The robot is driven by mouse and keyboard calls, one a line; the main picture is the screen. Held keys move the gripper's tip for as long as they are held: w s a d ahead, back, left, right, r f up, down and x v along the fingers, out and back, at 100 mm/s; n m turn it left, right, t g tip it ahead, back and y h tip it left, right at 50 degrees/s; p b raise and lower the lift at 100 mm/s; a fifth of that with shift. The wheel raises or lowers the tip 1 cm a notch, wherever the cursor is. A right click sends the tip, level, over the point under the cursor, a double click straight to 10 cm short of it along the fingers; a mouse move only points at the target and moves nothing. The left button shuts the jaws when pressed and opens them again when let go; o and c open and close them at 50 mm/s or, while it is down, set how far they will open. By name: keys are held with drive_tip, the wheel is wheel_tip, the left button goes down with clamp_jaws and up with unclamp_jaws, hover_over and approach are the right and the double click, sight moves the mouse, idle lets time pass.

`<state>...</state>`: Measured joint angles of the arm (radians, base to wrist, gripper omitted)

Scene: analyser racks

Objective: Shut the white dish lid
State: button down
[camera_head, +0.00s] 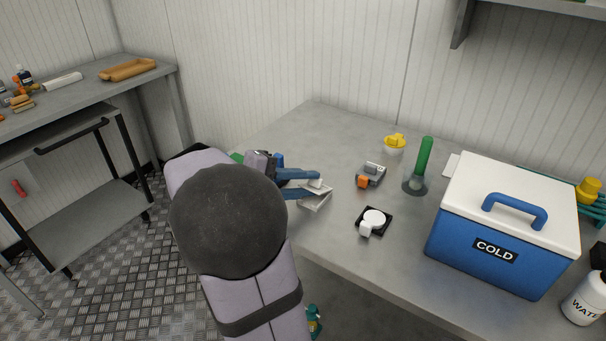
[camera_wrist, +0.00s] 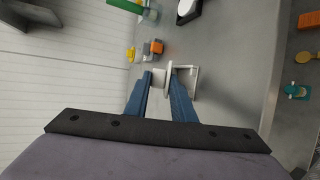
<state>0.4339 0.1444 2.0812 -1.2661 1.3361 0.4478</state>
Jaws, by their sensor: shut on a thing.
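The small white dish (camera_head: 316,202) is at the left part of the grey bench, partly hidden behind my blue finger. Its white lid (camera_wrist: 168,78) is raised and shows nearly edge-on in the wrist view, beside the open frame of the dish (camera_wrist: 195,82). My gripper (camera_head: 315,184) has its blue fingers on either side of a white part that looks like the lid. In the wrist view my gripper (camera_wrist: 161,76) is shut on that part, with the dish to the right of the fingertips. The exact contact is too small to tell.
A grey-and-orange device (camera_head: 370,176), a black square with a white disc (camera_head: 375,221), a green-topped cylinder (camera_head: 417,165) and a yellow-topped item (camera_head: 395,143) stand right of the dish. A blue cooler (camera_head: 490,240) fills the right. Bare bench (camera_head: 315,130) lies behind.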

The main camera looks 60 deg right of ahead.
drive_tip(key=shift+d+r+p, duration=0.15)
drive_tip(key=shift+r+p, duration=0.15)
drive_tip(key=c, duration=1.6)
unclamp_jaws()
drive_tip(key=shift+f, duration=0.1)
drive_tip(key=shift+v, duration=3.7)
drive_tip(key=shift+o, duration=0.6)
drive_tip(key=shift+d, duration=0.1)
